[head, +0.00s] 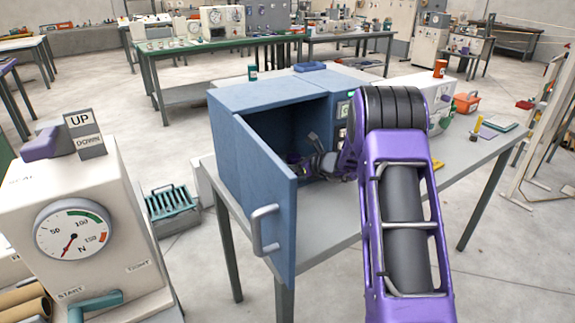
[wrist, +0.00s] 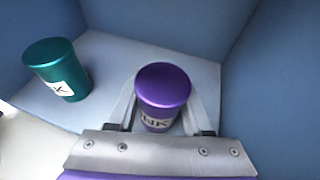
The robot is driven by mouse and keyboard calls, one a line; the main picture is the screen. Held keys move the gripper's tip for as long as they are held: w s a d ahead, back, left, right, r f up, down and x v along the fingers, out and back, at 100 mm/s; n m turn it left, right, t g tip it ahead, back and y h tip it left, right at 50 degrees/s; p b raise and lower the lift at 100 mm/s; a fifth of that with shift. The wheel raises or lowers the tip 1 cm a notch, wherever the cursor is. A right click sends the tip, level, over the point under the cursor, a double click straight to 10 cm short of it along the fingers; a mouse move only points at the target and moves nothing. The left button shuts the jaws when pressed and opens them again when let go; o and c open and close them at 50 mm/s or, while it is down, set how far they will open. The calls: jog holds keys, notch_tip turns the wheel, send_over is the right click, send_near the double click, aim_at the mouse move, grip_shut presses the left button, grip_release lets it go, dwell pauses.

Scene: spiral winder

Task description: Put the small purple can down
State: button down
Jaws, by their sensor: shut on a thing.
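The small purple can (wrist: 162,92) is upright between the fingers of my gripper (wrist: 165,115) in the wrist view. My gripper is shut on it. A label with dark letters shows on its front. The can is inside the blue cabinet, over the pale cabinet floor (wrist: 105,95); I cannot tell whether it touches the floor. In the head view my arm reaches into the open blue cabinet (head: 258,97), and the gripper there is mostly hidden by my arm and the shadow.
A teal can (wrist: 55,70) stands on the cabinet floor to the left of the purple can. Blue walls (wrist: 185,30) close in behind and at the right. The cabinet door (head: 265,190) stands open toward the front left.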

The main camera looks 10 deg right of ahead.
jog(key=shift+f, duration=0.25)
jog(key=shift+c, duration=1.6)
grip_release()
jog(key=shift+r, duration=0.15)
jog(key=shift+r, duration=0.1)
jog(key=shift+s+d+r, duration=0.1)
jog(key=shift+r, duration=0.05)
jog(key=p+v, duration=0.1)
jog(key=v, duration=1)
jog(key=shift+s+d, duration=0.25)
jog(key=shift+d, duration=0.05)
jog(key=shift+a+r, duration=0.1)
